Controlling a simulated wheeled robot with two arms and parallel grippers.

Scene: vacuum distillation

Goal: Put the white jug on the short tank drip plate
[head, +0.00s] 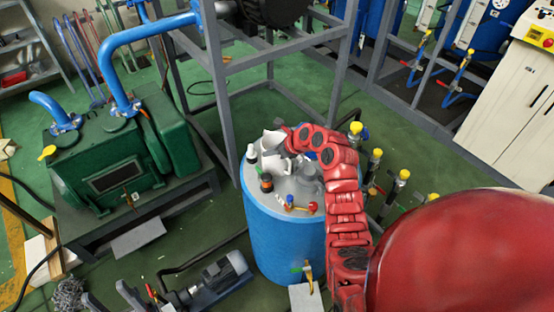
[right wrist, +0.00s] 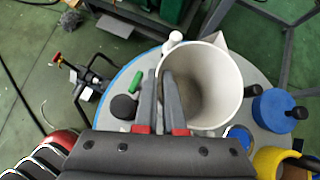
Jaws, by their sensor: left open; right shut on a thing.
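The white jug (head: 273,141) is over the grey top of the short blue tank (head: 285,235). In the right wrist view its open mouth (right wrist: 210,80) faces the camera and it looks empty. My right gripper (right wrist: 160,78) is shut on the jug's wall, one finger inside and one outside. In the head view this gripper (head: 286,140) is partly hidden by its red arm. I cannot tell whether the jug touches the tank top. A pale plate (head: 302,299) lies below a tap at the tank's foot. My left gripper (head: 114,298) is open and empty at the bottom left.
Bottles, including one with a dark cap (head: 266,182), stand on the tank top near the jug. A grey frame (head: 220,110) rises behind the tank. A green pump (head: 120,165) stands left; a small motor (head: 225,270) lies on the floor left of the tank.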

